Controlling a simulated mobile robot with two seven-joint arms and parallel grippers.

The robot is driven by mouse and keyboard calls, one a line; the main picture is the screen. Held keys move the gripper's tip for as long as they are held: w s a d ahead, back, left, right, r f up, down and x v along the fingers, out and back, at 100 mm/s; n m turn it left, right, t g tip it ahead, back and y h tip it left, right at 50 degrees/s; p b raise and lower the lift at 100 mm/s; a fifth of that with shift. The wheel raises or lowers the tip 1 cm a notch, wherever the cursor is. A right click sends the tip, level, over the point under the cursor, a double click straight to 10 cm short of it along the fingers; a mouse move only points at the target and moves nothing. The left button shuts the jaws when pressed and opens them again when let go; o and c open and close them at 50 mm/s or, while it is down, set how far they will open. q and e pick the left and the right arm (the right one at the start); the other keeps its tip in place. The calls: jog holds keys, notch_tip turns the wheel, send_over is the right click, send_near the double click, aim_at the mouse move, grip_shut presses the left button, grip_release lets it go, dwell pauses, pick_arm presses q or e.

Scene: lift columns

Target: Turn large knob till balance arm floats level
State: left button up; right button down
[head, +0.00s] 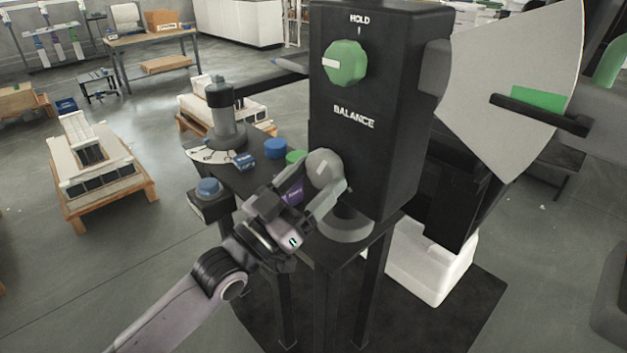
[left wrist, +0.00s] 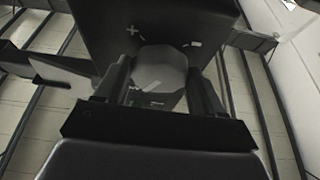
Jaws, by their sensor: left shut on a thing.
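The large knob (head: 323,168) is round and grey, low on the front of the black column box (head: 385,120) under the word BALANCE. My left gripper (head: 318,187) is shut on it, one finger on each side. The left wrist view shows the knob (left wrist: 162,68) between the fingers, with plus and minus marks on the box beyond. The balance arm (head: 272,82) sticks out left of the box, by a grey cylinder (head: 226,115). On the right, a black pointer (head: 545,116) crosses a pale fan-shaped plate at a green patch (head: 538,99). My right gripper is not in view.
A smaller green knob (head: 345,63) sits above, under the word HOLD. Blue, green and purple pieces lie on the dark stand left of the box. A loaded pallet (head: 105,190) stands on the floor at left, with open floor around it.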

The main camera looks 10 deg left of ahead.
pick_arm(q)
jog(key=shift+a+m+g+h, duration=0.1)
jog(key=shift+m+g+h, duration=0.6)
jog(key=shift+m, duration=1.1)
jog(key=o, duration=1)
jog(key=shift+o, duration=0.2)
jog(key=b+v, duration=0.1)
jog(key=v, duration=0.6)
jog(key=shift+b, duration=0.4)
jog(key=shift+f, duration=0.15)
